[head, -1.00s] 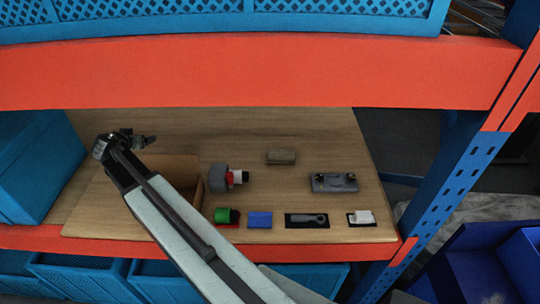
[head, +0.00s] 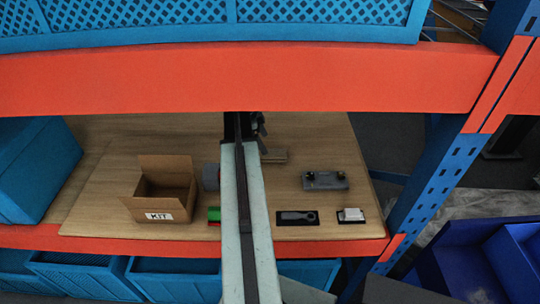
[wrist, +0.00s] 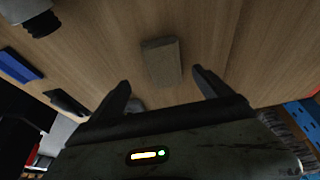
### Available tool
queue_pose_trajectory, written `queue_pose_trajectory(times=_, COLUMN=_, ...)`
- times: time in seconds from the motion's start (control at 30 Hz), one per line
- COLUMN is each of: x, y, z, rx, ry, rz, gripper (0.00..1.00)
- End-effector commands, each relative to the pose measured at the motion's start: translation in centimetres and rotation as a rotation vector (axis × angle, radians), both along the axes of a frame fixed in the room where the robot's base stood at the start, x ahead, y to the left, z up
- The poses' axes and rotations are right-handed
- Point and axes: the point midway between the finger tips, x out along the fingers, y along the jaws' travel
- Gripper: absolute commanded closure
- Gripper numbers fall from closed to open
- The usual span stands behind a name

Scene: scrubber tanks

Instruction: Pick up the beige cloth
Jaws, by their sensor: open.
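The beige cloth (head: 276,156) looks like a small folded block lying on the wooden shelf board, toward the back. In the head view its left part is hidden behind my arm. In the wrist view the whole cloth (wrist: 161,62) shows, just beyond and between the fingertips. My gripper (wrist: 161,80) is open and empty, with a finger to either side of the cloth's near end, not touching it. In the head view my gripper (head: 259,130) is mostly hidden at the end of my arm, near the cloth.
An open cardboard KIT box (head: 160,204) stands to the left. A grey part (head: 325,181), a dark tray with a tool (head: 297,218) and a white block (head: 351,214) lie right of my arm. An orange beam (head: 250,80) crosses above.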

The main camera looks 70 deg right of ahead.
Motion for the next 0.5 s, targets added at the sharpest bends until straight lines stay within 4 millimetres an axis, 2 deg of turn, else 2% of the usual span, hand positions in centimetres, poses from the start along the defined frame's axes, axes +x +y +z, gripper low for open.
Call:
queue_pose_trajectory(times=0.07, x=-0.4, y=-0.2, z=-0.2, rx=0.001, ry=-0.001, rz=-0.008, gripper=0.11)
queue_pose_trajectory(times=0.3, x=-1.9, y=-0.9, z=-2.8, rx=0.000, ry=0.001, rz=-0.015, gripper=0.11)
queue_pose_trajectory(times=0.43, x=-2.0, y=-1.0, z=-2.6, rx=-0.001, ry=0.001, rz=-0.015, gripper=0.11)
queue_pose_trajectory(times=0.5, x=-2.3, y=-1.2, z=-3.3, rx=-0.001, ry=0.001, rz=-0.016, gripper=0.11)
